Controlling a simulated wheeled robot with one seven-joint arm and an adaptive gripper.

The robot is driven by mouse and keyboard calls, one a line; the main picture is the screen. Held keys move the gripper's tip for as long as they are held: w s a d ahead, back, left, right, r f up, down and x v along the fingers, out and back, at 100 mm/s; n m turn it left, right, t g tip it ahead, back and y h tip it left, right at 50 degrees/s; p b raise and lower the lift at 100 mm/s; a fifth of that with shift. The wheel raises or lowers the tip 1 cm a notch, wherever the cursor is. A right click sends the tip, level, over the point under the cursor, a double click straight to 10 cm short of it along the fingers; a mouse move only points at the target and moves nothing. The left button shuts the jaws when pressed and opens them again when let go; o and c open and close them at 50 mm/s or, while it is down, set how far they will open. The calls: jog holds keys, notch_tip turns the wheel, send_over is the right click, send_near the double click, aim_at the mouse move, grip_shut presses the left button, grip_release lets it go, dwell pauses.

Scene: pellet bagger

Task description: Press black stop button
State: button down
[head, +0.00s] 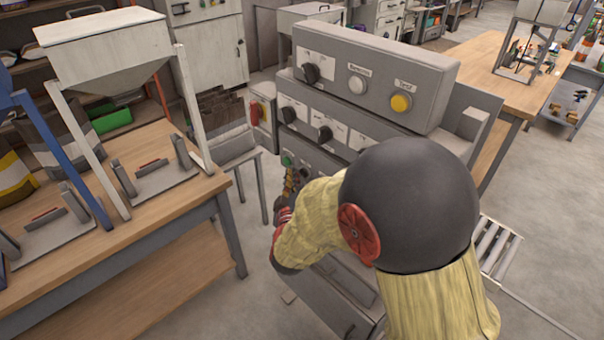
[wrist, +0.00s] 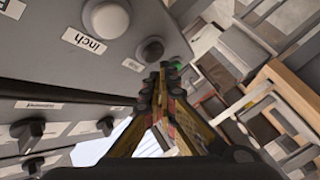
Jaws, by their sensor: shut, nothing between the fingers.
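In the head view my gripper (head: 293,181) is at the lower panel, and my arm hides most of that button row.
The grey control cabinet (head: 375,75) carries black knobs, a white button (head: 357,84) and a yellow button (head: 401,103) higher up. A wooden bench (head: 170,247) with a hopper stands left. A roller conveyor (head: 500,245) lies right. Some floor is free between bench and cabinet.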

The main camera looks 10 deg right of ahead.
jog(key=shift+a, duration=0.1)
jog(key=s+a, duration=0.1)
jog(key=a, duration=0.1)
jog(key=s+a+p, duration=0.1)
jog(key=s+a, duration=0.1)
jog(key=shift+s+a, duration=0.2)
jog(key=shift+a, duration=0.2)
dwell(0.5)
